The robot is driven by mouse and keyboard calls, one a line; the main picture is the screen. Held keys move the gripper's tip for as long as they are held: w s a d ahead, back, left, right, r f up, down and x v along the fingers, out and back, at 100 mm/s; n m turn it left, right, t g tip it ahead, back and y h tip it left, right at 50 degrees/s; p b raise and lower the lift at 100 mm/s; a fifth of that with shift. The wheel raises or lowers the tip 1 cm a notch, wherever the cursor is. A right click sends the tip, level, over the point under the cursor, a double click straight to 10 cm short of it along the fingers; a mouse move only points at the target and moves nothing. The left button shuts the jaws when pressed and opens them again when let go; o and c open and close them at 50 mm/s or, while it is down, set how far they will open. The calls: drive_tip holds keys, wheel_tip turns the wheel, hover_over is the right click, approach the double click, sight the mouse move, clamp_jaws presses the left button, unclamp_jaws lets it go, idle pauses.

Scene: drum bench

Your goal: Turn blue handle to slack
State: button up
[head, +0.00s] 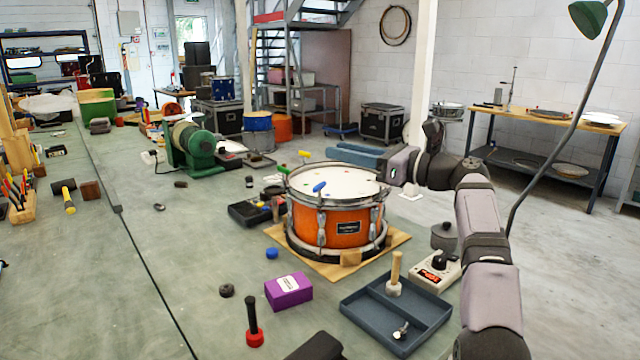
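An orange snare drum (345,222) with a white head stands upright on a tan board (398,240). A blue handle (320,187) sticks up at the drum's front left rim, above a lug. My gripper (384,171) is over the right side of the drum head, pointing left. It is apart from the blue handle, well to its right. Its fingers are small and dark here, and I cannot tell their opening.
A blue-grey tray (372,325) with a wooden-handled tool (394,275) stands front right. A purple box (288,291) and a red-based black tool (253,325) stand front left. A green machine (192,148) is behind left.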

drive_tip(key=w+a+r+m+t+h+p, duration=0.3)
drive_tip(key=w+a+r+m+t+p, duration=0.3)
drive_tip(key=w+a+p, duration=0.15)
drive_tip(key=m+g+h+p, duration=0.2)
drive_tip(key=m+h+p, duration=0.9)
drive_tip(key=h+p, duration=0.65)
approach(317, 185)
drive_tip(key=w+f+h+b, duration=0.1)
drive_tip(key=w+h, duration=0.1)
drive_tip(key=w, duration=0.1)
drive_tip(key=shift+w+d+f+y, duration=0.25)
drive_tip(key=shift+f, duration=0.3)
drive_tip(key=shift+d+r, duration=0.1)
drive_tip(key=shift+w+d, duration=0.15)
drive_tip(key=shift+w, duration=0.05)
drive_tip(key=shift+p+x, duration=1.6)
drive_tip(key=shift+x, duration=1.75)
